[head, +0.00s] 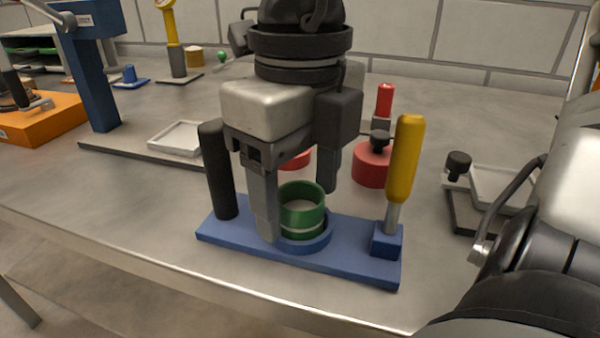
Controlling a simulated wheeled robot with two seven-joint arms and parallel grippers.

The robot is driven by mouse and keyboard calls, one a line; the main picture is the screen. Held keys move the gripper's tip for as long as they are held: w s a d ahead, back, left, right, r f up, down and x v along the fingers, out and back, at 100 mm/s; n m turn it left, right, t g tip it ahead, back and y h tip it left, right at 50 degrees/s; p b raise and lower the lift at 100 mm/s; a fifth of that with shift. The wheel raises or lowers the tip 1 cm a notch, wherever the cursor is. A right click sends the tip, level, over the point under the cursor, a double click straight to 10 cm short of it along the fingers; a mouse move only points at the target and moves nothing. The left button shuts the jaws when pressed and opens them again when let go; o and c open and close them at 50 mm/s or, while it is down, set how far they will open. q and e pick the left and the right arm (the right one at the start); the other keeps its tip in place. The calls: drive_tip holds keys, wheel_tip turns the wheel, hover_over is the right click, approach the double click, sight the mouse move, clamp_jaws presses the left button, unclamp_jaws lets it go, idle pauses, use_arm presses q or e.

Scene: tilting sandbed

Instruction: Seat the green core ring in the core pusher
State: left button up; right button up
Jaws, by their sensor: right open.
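The green core ring (302,214) stands roughly upright in the round blue seat of the core pusher (350,263). A pale band shows low on the ring's front, just above the seat's rim. I cannot tell how deep the ring sits. The pusher has a blue base plate, a black post (216,170) at its left end and a yellow-handled post (405,160) at its right. My right gripper (299,212) points down over the seat, open, one finger on each side of the ring. The near left finger hides part of the ring's left side. My left gripper is not in view.
Behind the pusher stands a red round piece (372,165) with a black knob. A white tray (178,138) lies back left by a blue column (93,75); another pale tray (497,190) is at right. The table's front edge runs close before the pusher.

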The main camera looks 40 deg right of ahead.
use_arm(q)
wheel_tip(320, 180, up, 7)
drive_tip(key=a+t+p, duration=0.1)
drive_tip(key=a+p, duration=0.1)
drive_tip(key=p, duration=0.2)
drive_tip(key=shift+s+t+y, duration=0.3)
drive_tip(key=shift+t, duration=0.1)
use_arm(e)
wheel_tip(320, 180, up, 16)
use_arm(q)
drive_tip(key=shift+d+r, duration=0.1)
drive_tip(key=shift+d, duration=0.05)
